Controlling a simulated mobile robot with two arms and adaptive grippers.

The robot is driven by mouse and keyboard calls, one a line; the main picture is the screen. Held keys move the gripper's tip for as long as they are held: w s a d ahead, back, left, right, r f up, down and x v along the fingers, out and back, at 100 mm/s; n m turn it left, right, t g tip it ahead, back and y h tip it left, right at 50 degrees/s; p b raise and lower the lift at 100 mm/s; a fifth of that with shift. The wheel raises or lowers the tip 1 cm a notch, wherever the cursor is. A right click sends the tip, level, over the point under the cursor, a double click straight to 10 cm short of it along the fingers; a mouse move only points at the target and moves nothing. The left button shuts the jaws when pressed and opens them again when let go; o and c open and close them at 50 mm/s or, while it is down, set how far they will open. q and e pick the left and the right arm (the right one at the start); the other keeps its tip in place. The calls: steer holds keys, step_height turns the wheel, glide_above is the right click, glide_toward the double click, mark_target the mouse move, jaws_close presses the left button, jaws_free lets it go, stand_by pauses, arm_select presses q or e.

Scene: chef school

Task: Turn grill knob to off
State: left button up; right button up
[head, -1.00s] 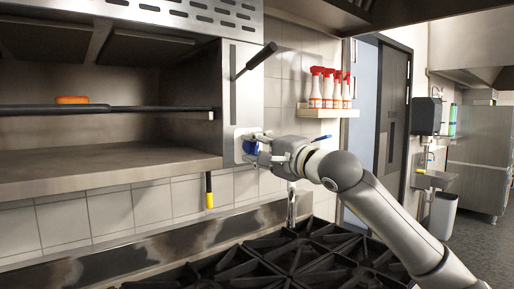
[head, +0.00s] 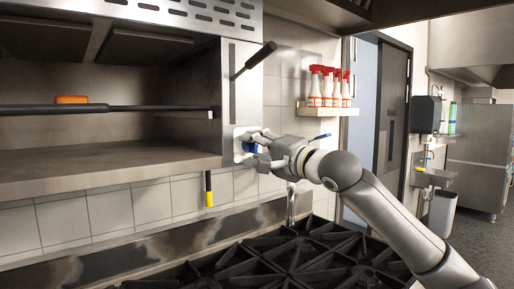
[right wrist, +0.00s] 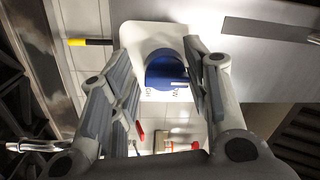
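The blue grill knob (head: 250,148) sits on a light plate (head: 238,150) on the front of the grill's right side panel. My right gripper (head: 257,148) is at the knob, with one finger above it and one below. In the right wrist view the knob (right wrist: 165,70) lies between the two open fingers of my right gripper (right wrist: 163,90). The right finger is close to the knob, and a gap shows at the left finger. Contact is hard to tell. Partly hidden lettering shows beside the knob. My left gripper is not in view.
The grill's open cavity (head: 100,140) and a dark horizontal bar (head: 150,108) are at left. A black lever (head: 255,60) sticks out above the knob. Black stove grates (head: 290,255) lie below. Red-topped spray bottles (head: 328,88) stand on a wall shelf (head: 328,111) at right.

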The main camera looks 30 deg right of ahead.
steer(key=shift+o, duration=0.6)
steer(key=shift+r, duration=0.1)
steer(key=s+d, duration=0.1)
steer(key=s, duration=1.1)
steer(key=shift+d+f, duration=0.2)
steer(key=shift+f, duration=0.2)
steer(key=shift+w, duration=0.1)
